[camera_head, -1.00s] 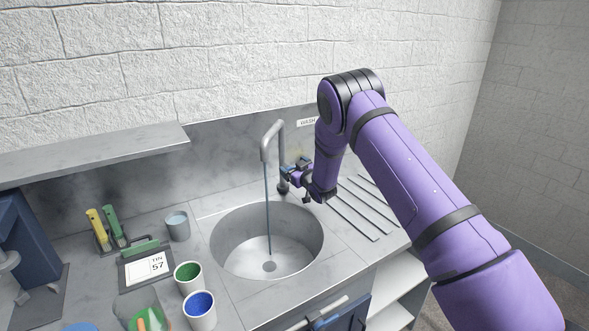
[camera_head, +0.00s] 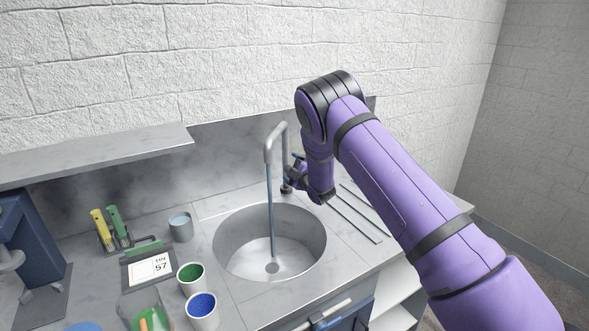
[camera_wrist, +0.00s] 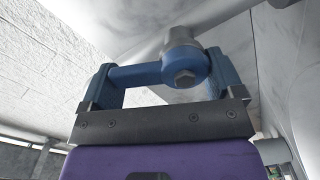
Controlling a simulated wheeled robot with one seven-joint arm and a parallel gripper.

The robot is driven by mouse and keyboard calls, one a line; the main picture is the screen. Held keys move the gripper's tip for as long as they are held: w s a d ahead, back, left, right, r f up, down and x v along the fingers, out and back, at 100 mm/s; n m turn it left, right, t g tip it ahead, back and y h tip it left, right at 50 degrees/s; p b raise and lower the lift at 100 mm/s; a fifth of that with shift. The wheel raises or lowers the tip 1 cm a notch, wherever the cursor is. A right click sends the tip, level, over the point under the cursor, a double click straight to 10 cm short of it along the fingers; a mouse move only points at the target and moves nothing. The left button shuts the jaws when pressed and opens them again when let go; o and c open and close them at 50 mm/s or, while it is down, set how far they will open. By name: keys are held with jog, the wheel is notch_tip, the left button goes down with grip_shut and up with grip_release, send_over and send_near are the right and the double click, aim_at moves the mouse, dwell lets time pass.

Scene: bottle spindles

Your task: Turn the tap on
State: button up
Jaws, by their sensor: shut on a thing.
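The grey tap (camera_head: 282,128) has a tall bent spout and stands behind the round steel sink (camera_head: 224,252). A bluish stream of water (camera_head: 271,205) runs from the spout down to the drain. My gripper (camera_head: 291,172) is beside the tap's post, on its right, and is partly hidden by my wrist. In the wrist view, my gripper (camera_wrist: 160,74) is shut on the blue tap lever (camera_wrist: 148,73), which lies between its fingers. The lever's round, bolted end joins a grey cylinder (camera_wrist: 181,36).
A grey cup (camera_head: 181,228), a cup with green contents (camera_head: 191,273) and a cup with blue contents (camera_head: 202,305) stand left of the sink. A shelf (camera_head: 100,153) overhangs the back left. The ribbed drainboard (camera_head: 358,215) on the right is clear.

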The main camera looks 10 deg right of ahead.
jog(key=n, duration=0.2)
jog(key=a+n, duration=0.1)
jog(key=n, duration=0.1)
jog(key=shift+s+f+n, duration=0.15)
jog(key=shift+s+n, duration=0.05)
jog(key=shift+n, duration=0.1)
dwell(0.5)
jog(key=o, duration=0.7)
jog(key=shift+s+d, duration=0.1)
jog(key=v, duration=1)
jog(key=shift+s, duration=0.3)
jog(key=shift+d, duration=0.1)
